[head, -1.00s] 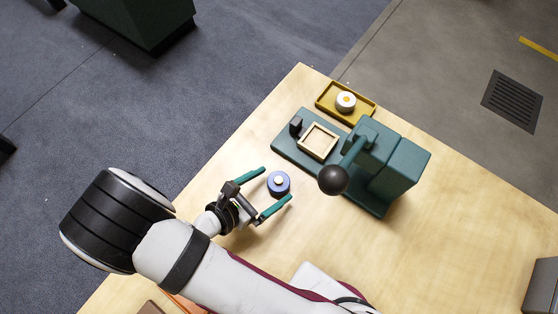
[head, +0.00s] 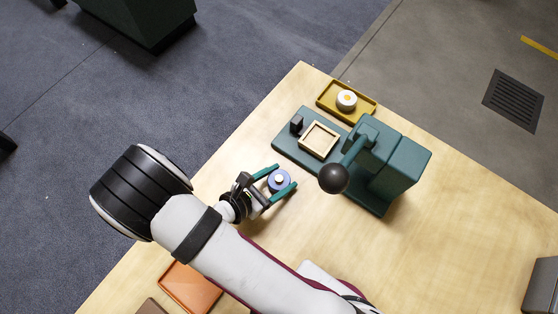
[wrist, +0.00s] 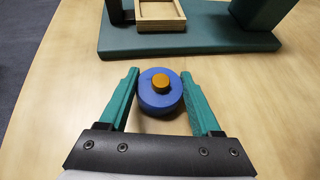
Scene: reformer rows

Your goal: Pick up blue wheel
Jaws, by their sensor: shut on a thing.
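The blue wheel (head: 279,181) stands on the wooden table in front of the green press; in the head view its small hub looks pale. In the wrist view the blue wheel (wrist: 160,98) is a short blue disc with an orange-yellow hub on top. My gripper (head: 279,180) has its two green fingers on either side of the wheel, shut on it. In the wrist view my gripper (wrist: 160,90) shows the wheel between the finger ends. The wheel appears to rest on the table.
The green press (head: 400,165) with a black ball lever (head: 333,179) stands just beyond the wheel. A wooden frame (head: 319,140) sits on its base. An orange tray (head: 190,288) lies at the near left.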

